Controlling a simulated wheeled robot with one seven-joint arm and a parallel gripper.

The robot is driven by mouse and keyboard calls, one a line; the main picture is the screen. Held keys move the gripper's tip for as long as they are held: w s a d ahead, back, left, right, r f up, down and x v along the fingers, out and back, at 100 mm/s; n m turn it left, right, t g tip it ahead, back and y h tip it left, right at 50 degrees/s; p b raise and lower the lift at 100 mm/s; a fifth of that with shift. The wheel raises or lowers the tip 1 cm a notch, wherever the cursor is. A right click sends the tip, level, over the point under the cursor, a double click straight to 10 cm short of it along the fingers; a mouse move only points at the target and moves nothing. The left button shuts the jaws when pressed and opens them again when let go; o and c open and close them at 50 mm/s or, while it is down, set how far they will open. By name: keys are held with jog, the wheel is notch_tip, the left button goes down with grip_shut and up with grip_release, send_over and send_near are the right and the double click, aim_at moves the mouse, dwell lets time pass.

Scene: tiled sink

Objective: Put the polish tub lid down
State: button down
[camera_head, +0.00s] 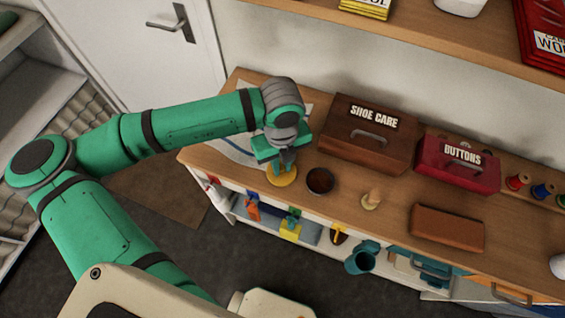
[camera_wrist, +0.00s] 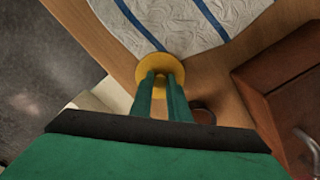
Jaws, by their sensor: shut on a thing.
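The polish tub lid is a round yellow disc (camera_head: 283,176) under my gripper (camera_head: 284,165), near the front edge of the worktop in the head view. My gripper points down and is shut on the lid. In the wrist view the lid (camera_wrist: 158,68) shows at the fingertips (camera_wrist: 160,82), by the edge of a white cloth with blue stripes (camera_wrist: 165,25). I cannot tell whether the lid touches the worktop. The round dark-filled polish tub (camera_head: 320,181) stands open just right of the lid. In the wrist view the tub is mostly hidden behind my gripper.
A brown SHOE CARE box (camera_head: 345,150) and a red BUTTONS box (camera_head: 458,175) stand behind. A small wooden-handled thing (camera_head: 372,199) and a brown block (camera_head: 447,227) lie to the right. Bare worktop (camera_head: 400,190) lies between them. Shelves with small items hang below the front edge.

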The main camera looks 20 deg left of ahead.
aim_at(281, 167)
jog(key=shift+a+f, duration=0.1)
jog(key=shift+a, duration=0.1)
jog(key=shift+s+f, duration=0.1)
jog(key=c, duration=1.7)
grip_release()
jog(key=shift+r, duration=0.5)
notch_tip(281, 167, up, 12)
jog(key=shift+f, duration=0.25)
jog(key=shift+w, duration=0.2)
